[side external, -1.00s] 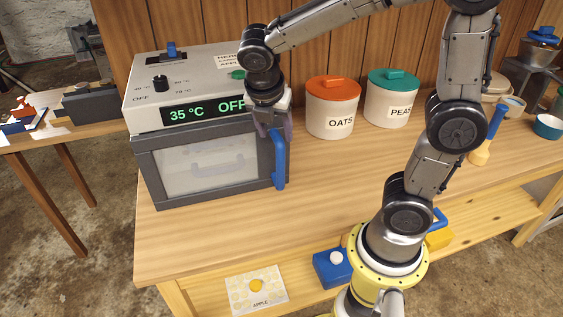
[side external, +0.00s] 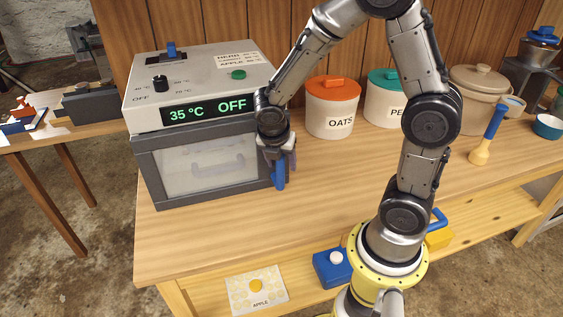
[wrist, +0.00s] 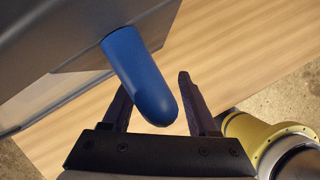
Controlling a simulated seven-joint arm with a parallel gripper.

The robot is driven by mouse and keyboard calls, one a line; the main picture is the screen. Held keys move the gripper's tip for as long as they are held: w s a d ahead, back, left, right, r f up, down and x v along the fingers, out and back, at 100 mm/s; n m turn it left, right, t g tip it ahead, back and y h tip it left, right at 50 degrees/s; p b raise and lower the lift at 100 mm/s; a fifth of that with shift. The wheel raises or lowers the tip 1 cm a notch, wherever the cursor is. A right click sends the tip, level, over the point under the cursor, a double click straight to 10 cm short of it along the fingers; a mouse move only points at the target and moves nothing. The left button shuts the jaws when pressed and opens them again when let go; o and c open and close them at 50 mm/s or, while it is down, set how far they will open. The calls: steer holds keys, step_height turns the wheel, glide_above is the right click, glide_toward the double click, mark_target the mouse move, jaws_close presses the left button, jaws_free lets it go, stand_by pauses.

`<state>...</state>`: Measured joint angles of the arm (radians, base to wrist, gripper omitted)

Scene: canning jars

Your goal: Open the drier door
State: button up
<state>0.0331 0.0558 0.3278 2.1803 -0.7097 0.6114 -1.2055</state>
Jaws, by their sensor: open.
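The drier (side external: 200,110) stands at the left end of the bench, with a white top and a display reading 35 °C OFF. Its grey-framed door (side external: 205,165) with a pale window looks shut. The blue door handle (side external: 279,175) is at the door's right side, partly hidden by my gripper. My gripper (side external: 283,160) points down at the handle's upper part. In the wrist view, my gripper (wrist: 152,100) is open, with the blue handle (wrist: 142,78) between its two dark fingers. A gap shows on the right finger's side; contact on the left is unclear.
An OATS canister (side external: 331,108) with an orange lid and a teal-lidded canister (side external: 384,100) stand right of the drier. A beige pot (side external: 476,100) is farther right. The bench top (side external: 330,190) in front of the door is clear.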

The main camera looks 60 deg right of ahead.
steer(key=shift+f, duration=0.15)
steer(key=shift+c, duration=0.2)
jaws_close()
stand_by(1.2)
